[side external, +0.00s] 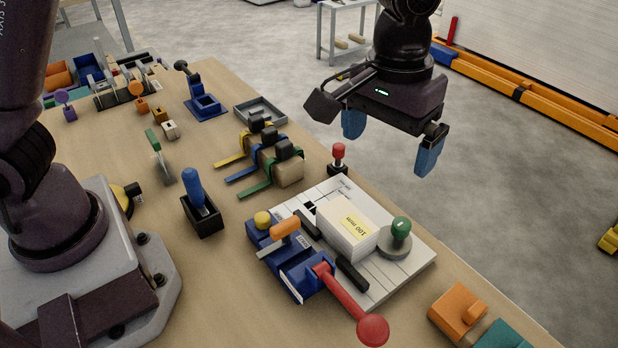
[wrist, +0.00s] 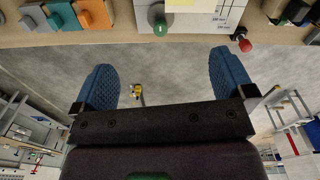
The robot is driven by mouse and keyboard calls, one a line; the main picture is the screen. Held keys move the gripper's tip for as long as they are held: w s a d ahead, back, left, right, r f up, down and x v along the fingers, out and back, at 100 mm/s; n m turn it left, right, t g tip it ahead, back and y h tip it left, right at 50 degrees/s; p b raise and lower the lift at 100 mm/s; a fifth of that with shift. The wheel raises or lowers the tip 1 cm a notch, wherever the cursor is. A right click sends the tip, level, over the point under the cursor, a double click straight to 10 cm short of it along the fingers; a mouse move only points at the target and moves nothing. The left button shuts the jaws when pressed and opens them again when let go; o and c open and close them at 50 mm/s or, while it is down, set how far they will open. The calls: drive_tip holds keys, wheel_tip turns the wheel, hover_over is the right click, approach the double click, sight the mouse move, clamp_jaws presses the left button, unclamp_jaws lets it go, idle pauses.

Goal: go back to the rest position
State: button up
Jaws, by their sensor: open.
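My gripper (side external: 388,146) has two blue padded fingers spread wide apart, with nothing between them. In the side external view it hangs in the air at the upper right, above and beyond the far edge of the wooden table. In the wrist view my gripper (wrist: 165,82) is also open, with grey floor between its fingers and the table edge at the top of the picture. The task names no object.
On the table (side external: 233,302) a white block (side external: 340,232) sits on a white plate (side external: 405,277) beside a blue clamp with a red lever (side external: 345,300). A green knob (side external: 400,229), a red knob (side external: 338,151) and an orange block (side external: 455,308) stand nearby. Air around my gripper looks clear.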

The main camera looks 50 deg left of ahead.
drive_tip(key=s+a+r+m+t, duration=0.1)
drive_tip(key=s+a+r, duration=0.3)
drive_tip(key=s+a, duration=0.5)
drive_tip(key=s+a+r+t, duration=0.4)
drive_tip(key=s+a+r, duration=0.1)
drive_tip(key=s+a, duration=0.5)
drive_tip(key=shift+s+a+m, duration=0.25)
drive_tip(key=shift+a+m, duration=0.15)
drive_tip(key=shift+a, duration=0.25)
drive_tip(key=shift+r, duration=0.1)
